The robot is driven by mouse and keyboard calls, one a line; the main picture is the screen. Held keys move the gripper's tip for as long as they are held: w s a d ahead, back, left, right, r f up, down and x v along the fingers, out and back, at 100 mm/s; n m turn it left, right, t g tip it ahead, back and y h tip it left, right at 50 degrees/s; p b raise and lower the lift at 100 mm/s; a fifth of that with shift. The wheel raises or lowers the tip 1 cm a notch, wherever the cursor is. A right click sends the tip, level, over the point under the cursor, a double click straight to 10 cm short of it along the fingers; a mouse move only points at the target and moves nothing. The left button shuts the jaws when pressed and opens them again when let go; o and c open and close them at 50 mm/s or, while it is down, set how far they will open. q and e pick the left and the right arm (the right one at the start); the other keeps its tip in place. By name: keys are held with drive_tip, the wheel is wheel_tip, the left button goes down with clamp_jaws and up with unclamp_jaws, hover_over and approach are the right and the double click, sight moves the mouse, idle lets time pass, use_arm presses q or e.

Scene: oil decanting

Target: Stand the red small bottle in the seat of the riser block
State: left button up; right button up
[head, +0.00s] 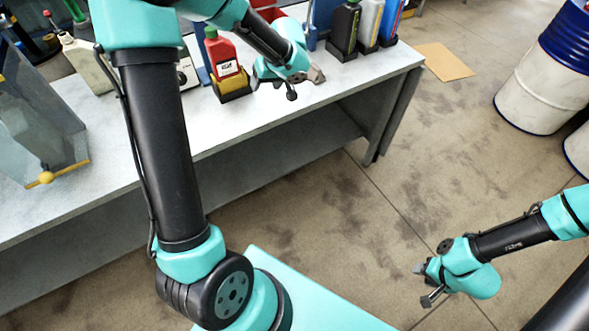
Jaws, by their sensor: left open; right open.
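The red small bottle (221,56), with a green cap and a white label, stands upright on the bench. Its base is at a black block with yellow edges (234,93), which looks like the riser block. The bottle appears to be seated in it, but its base is hidden, so I cannot tell how deep. My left gripper (303,85) is open and empty, just right of the bottle and apart from it. My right gripper (422,285) is open and empty over the floor at the lower right, far from the bench.
Black (345,28), grey (368,22) and blue (391,20) bottles stand at the bench's right end. A clear tank with a yellow tap (38,125) and a pale jug (88,62) are left. The bench front (190,125) is partly clear. A drum (535,95) stands on the floor.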

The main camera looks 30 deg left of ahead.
use_arm(q)
drive_tip(key=s+d+f+m+h, duration=0.1)
drive_tip(key=d+f, duration=0.1)
drive_tip(key=f, duration=0.1)
drive_tip(key=d+f+m+h, duration=0.1)
drive_tip(key=d+f, duration=0.1)
drive_tip(key=f, duration=0.1)
drive_tip(key=s+d+f+m+h, duration=0.1)
drive_tip(key=d+f, duration=0.1)
drive_tip(key=f, duration=0.1)
drive_tip(key=shift+s+d+f+g, duration=0.15)
drive_tip(key=shift+s+f+g, duration=0.2)
drive_tip(key=shift+f+g, duration=0.05)
drive_tip(key=s+d+f+m+h, duration=0.3)
drive_tip(key=s+d+f, duration=0.4)
drive_tip(key=f, duration=0.3)
drive_tip(key=s+d+f+m+t+h, duration=0.1)
drive_tip(key=s+d+f+m+h, duration=0.2)
drive_tip(key=s+d+f, duration=0.4)
wheel_tip(320, 180, down, 3)
drive_tip(key=shift+s+d+r+t, duration=0.15)
drive_tip(key=shift+s+t, duration=0.15)
drive_tip(key=shift+s, duration=0.2)
